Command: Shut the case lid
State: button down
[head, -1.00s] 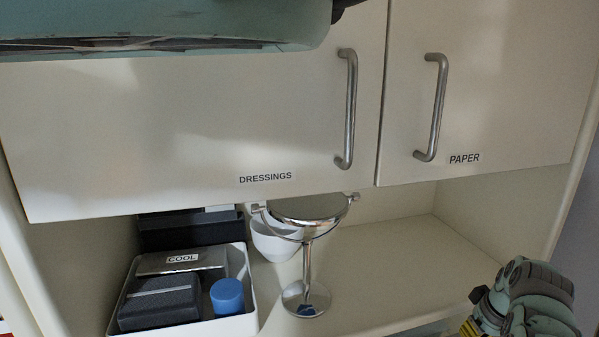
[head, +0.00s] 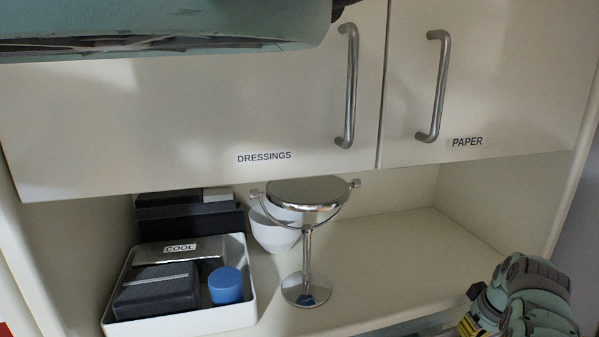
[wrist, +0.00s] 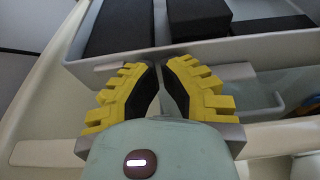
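No open case lid can be clearly made out. A white tray (head: 215,321) on the shelf holds a dark box with a pale strip (head: 155,292), a silver box labelled COOL (head: 180,250) and a blue round-topped item (head: 226,287). My gripper (head: 467,326) is at the bottom right in the head view, mostly cut off. In the wrist view its yellow fingers (wrist: 160,70) lean together with tips nearly touching and nothing seen between them. Beyond them is a pale-walled container (wrist: 215,52) with dark boxes inside; I cannot tell whether it is the same tray.
Cupboard doors marked DRESSINGS (head: 200,115) and PAPER (head: 500,90) hang above the shelf (head: 390,265). A round mirror on a stand (head: 305,262) and a white bowl (head: 270,235) stand right of the tray. Dark stacked boxes (head: 190,222) are behind it. The shelf's right side is clear.

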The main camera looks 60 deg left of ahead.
jog(key=shift+a+f+b, duration=0.15)
jog(key=shift+f+b, duration=0.2)
jog(key=shift+f, duration=0.05)
jog(key=shift+s+d, duration=0.1)
jog(key=shift+d, duration=0.2)
jog(key=shift+s+d+p, duration=0.2)
jog(key=shift+d+p, duration=0.05)
jog(key=shift+d, duration=0.25)
jog(key=shift+s+d+p, duration=0.15)
jog(key=shift+d+p, duration=0.1)
jog(key=shift+d, duration=0.25)
jog(key=shift+s+d+r, duration=0.1)
jog(key=shift+d, duration=0.35)
jog(key=shift+s+d, duration=0.3)
jog(key=shift+d, duration=0.35)
jog(key=shift+s+d, duration=0.15)
jog(key=shift+d, duration=0.3)
jog(key=shift+s+d, duration=0.35)
jog(key=shift+d, duration=0.55)
dwell(0.4)
